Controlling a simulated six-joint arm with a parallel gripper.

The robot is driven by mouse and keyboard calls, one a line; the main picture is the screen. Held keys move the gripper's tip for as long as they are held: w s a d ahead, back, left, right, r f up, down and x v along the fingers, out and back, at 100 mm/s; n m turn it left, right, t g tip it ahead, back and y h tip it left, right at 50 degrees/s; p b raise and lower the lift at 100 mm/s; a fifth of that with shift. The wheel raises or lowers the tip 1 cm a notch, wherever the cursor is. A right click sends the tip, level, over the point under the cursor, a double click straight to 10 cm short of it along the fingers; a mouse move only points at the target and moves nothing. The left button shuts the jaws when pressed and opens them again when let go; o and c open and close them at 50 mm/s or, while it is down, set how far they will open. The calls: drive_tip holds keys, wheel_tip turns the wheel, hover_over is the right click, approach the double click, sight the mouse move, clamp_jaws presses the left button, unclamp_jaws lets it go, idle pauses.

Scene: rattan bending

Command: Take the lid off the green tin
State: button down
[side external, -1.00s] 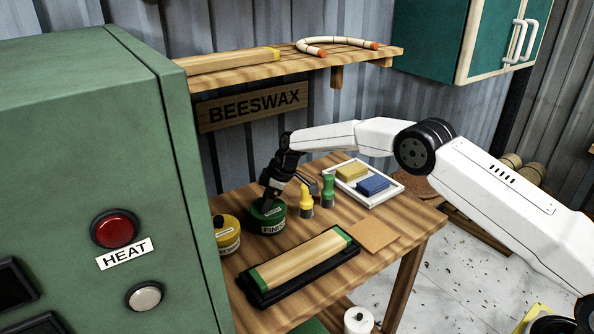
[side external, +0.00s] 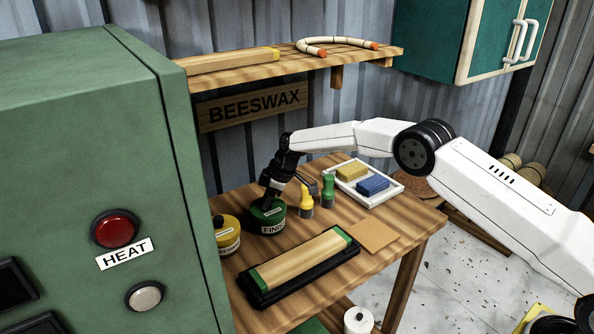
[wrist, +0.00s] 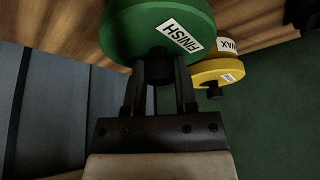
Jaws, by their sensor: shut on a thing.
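The green tin (side external: 268,217), labelled FINISH, stands on the wooden bench beside a yellow tin. In the wrist view the green tin (wrist: 150,28) fills the top middle, with a dark knob (wrist: 160,69) on its lid. My gripper (side external: 270,197) points down onto the top of the green tin. In the wrist view my gripper (wrist: 160,80) has its two fingers on either side of the knob, shut on it. The lid appears seated on the tin; the seam between them is hard to make out.
A yellow tin (side external: 227,236) labelled WAX stands close to the left. A yellow-handled brush (side external: 305,200) and a green-handled one (side external: 328,190) stand to the right. A wooden block (side external: 300,258) lies in front, the green HEAT cabinet (side external: 100,170) at left. A shelf (side external: 350,58) hangs above.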

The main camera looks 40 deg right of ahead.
drive_tip(key=shift+r, duration=1.35)
drive_tip(key=shift+s+r, duration=0.3)
drive_tip(key=shift+r, duration=0.3)
drive_tip(key=s+d+r, duration=0.2)
drive_tip(key=s+r, duration=0.7)
drive_tip(key=s, duration=0.4)
drive_tip(key=shift+s, duration=0.15)
